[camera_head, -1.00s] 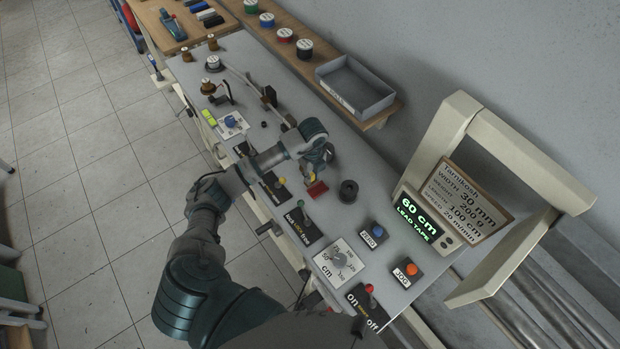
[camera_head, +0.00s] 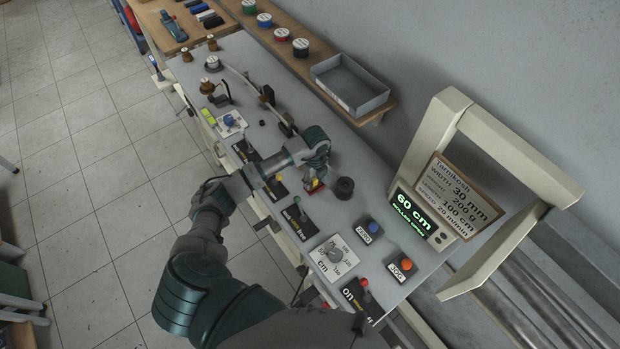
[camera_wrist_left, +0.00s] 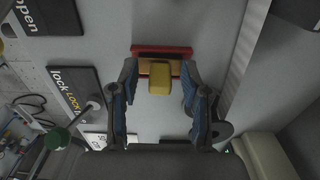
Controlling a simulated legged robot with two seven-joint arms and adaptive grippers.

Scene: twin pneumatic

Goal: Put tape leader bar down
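A small red bar with a yellow block, which looks like the tape leader bar, shows in the left wrist view (camera_wrist_left: 160,52) ahead of my left gripper (camera_wrist_left: 160,82). A brown strip runs between the red part and the yellow block. The yellow block stands between the two blue-padded fingers, with a gap on either side, so the gripper is open. In the head view my left gripper (camera_head: 317,170) is over the grey machine top, and the bar (camera_head: 314,186) is partly hidden beneath it. Whether the bar rests on the surface is hard to tell. My right gripper is not in view.
A black roller (camera_head: 345,187) stands just right of the bar. Lock and open levers (camera_head: 297,219), a cm dial (camera_head: 333,255) and blue (camera_head: 370,229) and orange (camera_head: 402,266) buttons lie nearer. The display (camera_head: 416,214) reads 60 cm, ROLLER OPEN. A grey tray (camera_head: 349,85) sits behind.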

